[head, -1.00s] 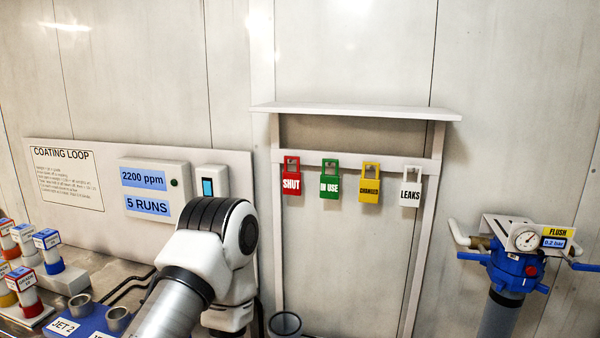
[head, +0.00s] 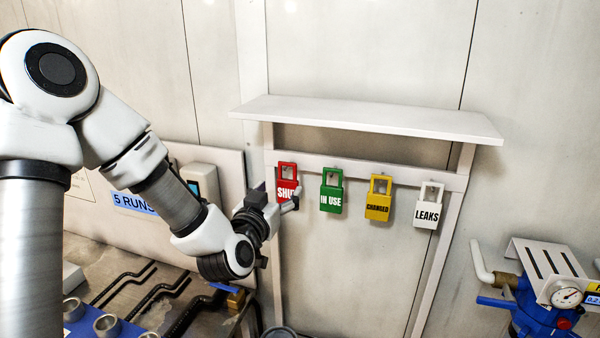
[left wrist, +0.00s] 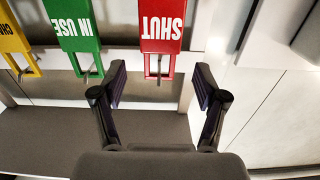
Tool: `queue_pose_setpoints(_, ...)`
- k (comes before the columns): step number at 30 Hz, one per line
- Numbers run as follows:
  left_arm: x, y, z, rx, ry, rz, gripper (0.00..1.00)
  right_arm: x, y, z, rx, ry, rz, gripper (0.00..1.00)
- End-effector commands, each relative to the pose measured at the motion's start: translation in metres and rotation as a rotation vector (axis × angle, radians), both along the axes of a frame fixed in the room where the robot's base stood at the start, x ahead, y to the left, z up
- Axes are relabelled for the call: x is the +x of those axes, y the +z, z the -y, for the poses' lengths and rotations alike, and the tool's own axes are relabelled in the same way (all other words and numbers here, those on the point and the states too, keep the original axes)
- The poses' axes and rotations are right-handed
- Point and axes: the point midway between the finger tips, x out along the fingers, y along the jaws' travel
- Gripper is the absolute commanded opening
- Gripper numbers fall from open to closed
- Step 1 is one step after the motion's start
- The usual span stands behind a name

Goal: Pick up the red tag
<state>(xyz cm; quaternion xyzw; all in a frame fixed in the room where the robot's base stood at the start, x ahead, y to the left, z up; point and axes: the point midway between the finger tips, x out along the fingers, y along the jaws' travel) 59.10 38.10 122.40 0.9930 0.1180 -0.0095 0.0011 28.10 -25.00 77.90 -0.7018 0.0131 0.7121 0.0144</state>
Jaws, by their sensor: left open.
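The red tag (head: 287,176), lettered SHUT, hangs by its loop from a peg on the white rack's rail. In the left wrist view the red tag (left wrist: 162,28) appears upside down, beyond and between the two fingers. My left gripper (head: 292,200) is just in front of the tag in the head view and covers part of its lower edge and lettering. In the left wrist view my left gripper (left wrist: 160,88) is open and empty, with its fingers on either side of the tag's loop in the picture. My right gripper is not in view.
Green (head: 331,193), yellow (head: 378,200) and white (head: 428,207) tags hang to the right of the red one. A shelf (head: 370,117) juts out above them. A blue valve unit (head: 530,310) stands at lower right. Pipes and a panel (head: 232,175) lie left.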

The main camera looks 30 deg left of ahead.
Motion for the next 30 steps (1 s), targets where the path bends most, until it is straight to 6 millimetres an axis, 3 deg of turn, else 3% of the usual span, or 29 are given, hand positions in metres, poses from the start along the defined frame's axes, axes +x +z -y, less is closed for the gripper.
queue_pose_setpoints(8,0.030,0.005,-0.008,0.001,0.000,0.002,0.73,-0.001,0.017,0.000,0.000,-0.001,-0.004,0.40)
queue_pose_setpoints(12,0.054,0.009,-0.015,0.002,0.000,0.001,0.73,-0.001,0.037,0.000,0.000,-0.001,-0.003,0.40)
queue_pose_setpoints(15,0.070,0.005,-0.018,0.001,0.000,0.001,0.73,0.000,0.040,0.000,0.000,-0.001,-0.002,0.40)
queue_pose_setpoints(23,0.075,0.002,-0.019,-0.002,-0.001,0.001,0.73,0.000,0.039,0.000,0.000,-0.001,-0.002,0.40)
queue_pose_setpoints(27,0.075,0.002,-0.020,-0.001,-0.001,0.002,0.23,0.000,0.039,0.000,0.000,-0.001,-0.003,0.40)
queue_pose_setpoints(28,0.075,0.002,-0.020,-0.001,-0.001,0.002,0.18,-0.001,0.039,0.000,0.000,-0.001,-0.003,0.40)
queue_pose_setpoints(30,0.075,0.002,-0.020,-0.001,-0.001,0.001,0.18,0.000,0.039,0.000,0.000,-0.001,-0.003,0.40)
